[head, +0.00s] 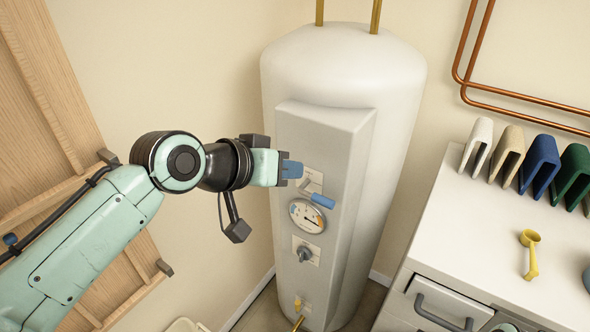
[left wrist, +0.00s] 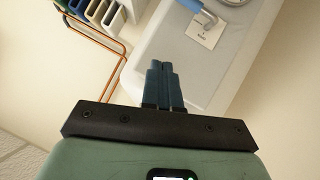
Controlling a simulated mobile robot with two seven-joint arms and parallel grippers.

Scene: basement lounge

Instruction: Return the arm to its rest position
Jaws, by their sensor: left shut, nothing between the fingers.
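My left gripper (head: 291,169) is shut and empty, with its blue fingertips in front of the upper part of the water heater's grey panel (head: 325,123). In the left wrist view its two blue fingers (left wrist: 164,80) lie together with nothing between them. A lever with a blue handle (head: 322,201) is on the panel just below and right of the fingertips, and the two look apart. The lever also shows in the left wrist view (left wrist: 190,7). My left arm reaches in from the left of the head view. My right gripper is not in view.
The white water heater (head: 390,120) stands in the corner, with a dial (head: 307,216) and a knob (head: 304,253) below the lever. A counter (head: 480,215) at right holds several coloured folded pieces and a yellow scoop (head: 530,252). A wooden panel (head: 40,100) stands at left.

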